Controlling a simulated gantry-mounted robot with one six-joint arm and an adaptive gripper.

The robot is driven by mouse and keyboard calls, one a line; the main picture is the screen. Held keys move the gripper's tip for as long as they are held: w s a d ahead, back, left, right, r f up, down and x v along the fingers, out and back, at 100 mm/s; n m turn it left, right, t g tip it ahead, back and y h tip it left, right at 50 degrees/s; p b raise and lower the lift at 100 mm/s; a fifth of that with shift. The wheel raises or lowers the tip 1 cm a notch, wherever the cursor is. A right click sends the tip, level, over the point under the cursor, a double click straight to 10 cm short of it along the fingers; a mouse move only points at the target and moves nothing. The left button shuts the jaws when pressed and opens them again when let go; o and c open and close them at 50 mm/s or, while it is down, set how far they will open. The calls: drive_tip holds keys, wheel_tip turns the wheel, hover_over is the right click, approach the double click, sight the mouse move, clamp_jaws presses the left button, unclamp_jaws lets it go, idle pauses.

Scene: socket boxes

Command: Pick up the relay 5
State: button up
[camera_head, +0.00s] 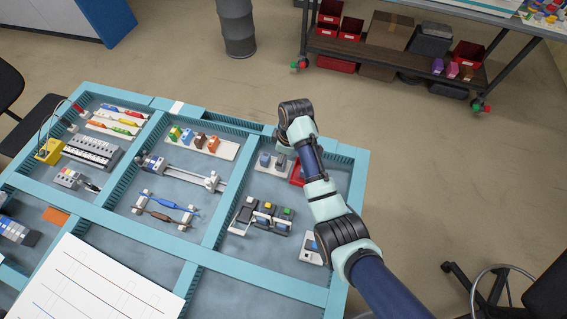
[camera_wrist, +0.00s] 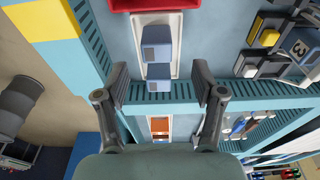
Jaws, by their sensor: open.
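Two small grey-blue blocks that look like relays stand on a white plate (camera_wrist: 172,20) in the wrist view. The larger-looking block (camera_wrist: 156,43) is near the plate's middle, and the other block (camera_wrist: 159,77) is at its lower end. No number 5 is legible on either, so I cannot tell which is relay 5. My gripper (camera_wrist: 160,84) is open, its fingers apart on both sides of the lower block, with nothing held. In the head view the same plate (camera_head: 262,168) lies in the upper right compartment, partly behind my arm.
A red bin (camera_head: 296,174) lies right of the plate, close to my arm. Teal dividing walls (camera_head: 217,215) surround the compartments. Several switch-like blocks (camera_head: 267,215) stand in front of the plate. A white plate with coloured blocks (camera_head: 222,149) is in the compartment to the left.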

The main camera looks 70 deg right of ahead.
drive_tip(key=f, duration=0.2)
drive_tip(key=f+b, duration=0.1)
drive_tip(key=f, duration=0.3)
drive_tip(key=shift+w+d, duration=0.15)
drive_tip(key=shift+w, duration=0.2)
drive_tip(key=shift+r, duration=0.1)
clamp_jaws()
wheel_tip(320, 180, up, 20)
drive_tip(key=p, duration=0.6)
